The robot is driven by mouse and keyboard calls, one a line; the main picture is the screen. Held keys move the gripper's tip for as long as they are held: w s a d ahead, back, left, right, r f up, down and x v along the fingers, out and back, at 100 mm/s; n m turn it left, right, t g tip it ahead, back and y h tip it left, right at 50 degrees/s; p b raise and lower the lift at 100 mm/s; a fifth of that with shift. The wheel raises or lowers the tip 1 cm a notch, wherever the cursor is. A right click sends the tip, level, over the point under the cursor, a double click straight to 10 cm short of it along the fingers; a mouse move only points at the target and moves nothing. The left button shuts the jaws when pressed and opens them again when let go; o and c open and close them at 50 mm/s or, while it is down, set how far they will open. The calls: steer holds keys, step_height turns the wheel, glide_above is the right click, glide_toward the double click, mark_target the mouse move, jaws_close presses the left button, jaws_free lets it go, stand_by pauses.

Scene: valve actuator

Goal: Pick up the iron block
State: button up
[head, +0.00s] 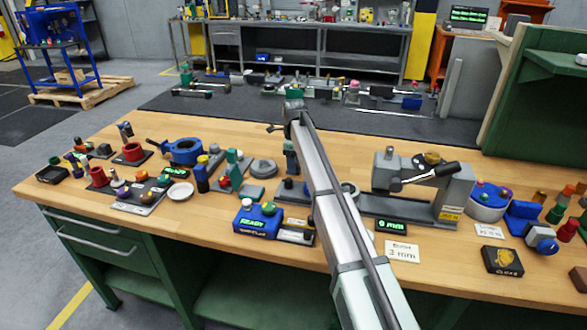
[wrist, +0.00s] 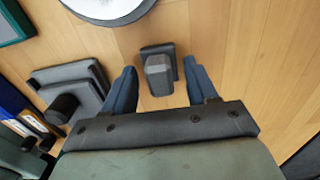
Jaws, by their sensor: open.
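In the wrist view a small dark grey block with a lighter faceted top (wrist: 158,72) stands on the wooden bench; it looks like the iron block. My gripper (wrist: 160,67) is open, with one blue finger on the left of the block and one on the right. Gaps of bare wood show between the block and both fingers. How far the fingertips are above the bench I cannot tell. In the head view my arm crosses the middle of the bench, and I cannot make out the block there.
Bare wood is on the right. In the head view a grey lever device (head: 425,185) stands right of my arm.

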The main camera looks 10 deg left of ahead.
jaws_close()
stand_by(0.4)
steer(key=shift+r, duration=0.1)
step_height(320, 180, up, 10)
steer(key=shift+f, duration=0.1)
stand_by(0.5)
